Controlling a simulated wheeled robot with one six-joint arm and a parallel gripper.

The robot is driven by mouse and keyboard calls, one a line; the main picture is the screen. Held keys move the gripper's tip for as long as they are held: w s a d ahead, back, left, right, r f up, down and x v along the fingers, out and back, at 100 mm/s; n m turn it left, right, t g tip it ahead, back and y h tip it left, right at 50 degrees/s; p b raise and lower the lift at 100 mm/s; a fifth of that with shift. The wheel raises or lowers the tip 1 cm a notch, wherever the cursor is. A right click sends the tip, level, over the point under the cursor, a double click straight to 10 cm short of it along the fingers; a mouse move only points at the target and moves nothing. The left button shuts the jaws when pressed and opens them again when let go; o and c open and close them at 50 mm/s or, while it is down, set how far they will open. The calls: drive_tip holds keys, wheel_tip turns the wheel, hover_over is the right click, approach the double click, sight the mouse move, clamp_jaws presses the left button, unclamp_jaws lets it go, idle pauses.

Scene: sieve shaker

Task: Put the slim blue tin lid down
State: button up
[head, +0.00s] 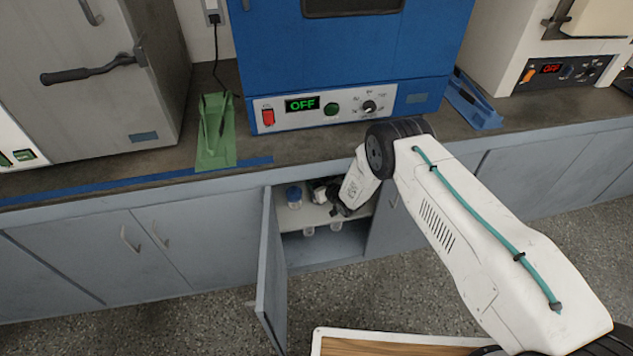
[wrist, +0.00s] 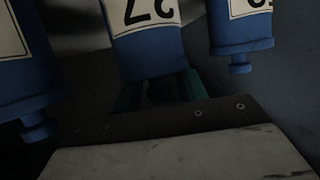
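In the wrist view a blue lid (wrist: 150,62) shows on the tin labelled 27 (wrist: 140,14). The tin appears upside down in the picture. My gripper (wrist: 160,92) has its teal fingers on both sides of the dark space below this lid, where its knob seems to be. It is too dark to tell whether the fingers touch the knob. In the head view my gripper (head: 342,209) reaches into the open cabinet, at its upper shelf (head: 290,217). My own wrist hides most of the fingers and the lid there.
Two more labelled tins with blue knobbed lids flank it closely, at left (wrist: 30,108) and right (wrist: 238,50). A blue-topped container (head: 293,195) stands on the shelf. The cabinet door (head: 270,270) stands open at left. Small clear jars (head: 308,231) are below.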

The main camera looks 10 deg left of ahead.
drive_tip(key=shift+r, duration=0.25)
drive_tip(key=v, duration=1.2)
drive_tip(key=shift+r, duration=0.35)
